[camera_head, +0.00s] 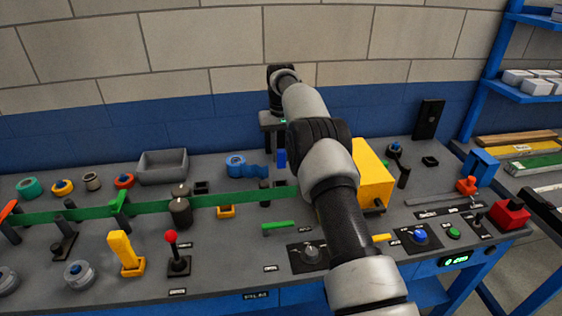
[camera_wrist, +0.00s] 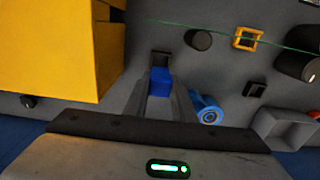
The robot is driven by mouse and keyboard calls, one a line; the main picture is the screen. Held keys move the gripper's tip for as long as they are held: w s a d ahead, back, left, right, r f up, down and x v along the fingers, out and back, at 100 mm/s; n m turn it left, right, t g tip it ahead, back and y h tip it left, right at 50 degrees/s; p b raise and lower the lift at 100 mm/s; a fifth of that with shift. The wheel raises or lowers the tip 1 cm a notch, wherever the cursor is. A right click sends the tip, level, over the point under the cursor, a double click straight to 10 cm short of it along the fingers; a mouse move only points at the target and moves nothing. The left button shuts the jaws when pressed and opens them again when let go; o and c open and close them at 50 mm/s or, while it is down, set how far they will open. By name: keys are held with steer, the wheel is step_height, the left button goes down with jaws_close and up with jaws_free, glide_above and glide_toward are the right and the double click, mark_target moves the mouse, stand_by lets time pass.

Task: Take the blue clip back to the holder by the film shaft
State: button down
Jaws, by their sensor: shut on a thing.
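The blue clip (camera_head: 281,157) is at the back of the panel, left of the yellow box. In the wrist view the blue clip (camera_wrist: 160,80) sits between the fingertips of my gripper (camera_wrist: 159,92), which is shut on it. In the head view my gripper (camera_head: 280,150) points down, partly hidden by my arm. A small dark square holder (camera_wrist: 160,57) shows just past the clip in the wrist view. A black upright shaft (camera_wrist: 198,39) stands beside that holder; it also shows in the head view (camera_head: 265,192). I cannot tell the clip's height above the panel.
The large yellow box (camera_head: 372,175) stands close beside the gripper. A green film (camera_head: 155,208) runs across the panel. A blue roll (camera_wrist: 207,112) and another dark square holder (camera_wrist: 254,89) are nearby. A grey bin (camera_head: 163,167) stands at the back left.

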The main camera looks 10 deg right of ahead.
steer(key=shift+r, duration=0.2)
steer(key=shift+r+p, duration=0.4)
steer(key=shift+p, duration=0.55)
steer(key=shift+s, duration=0.1)
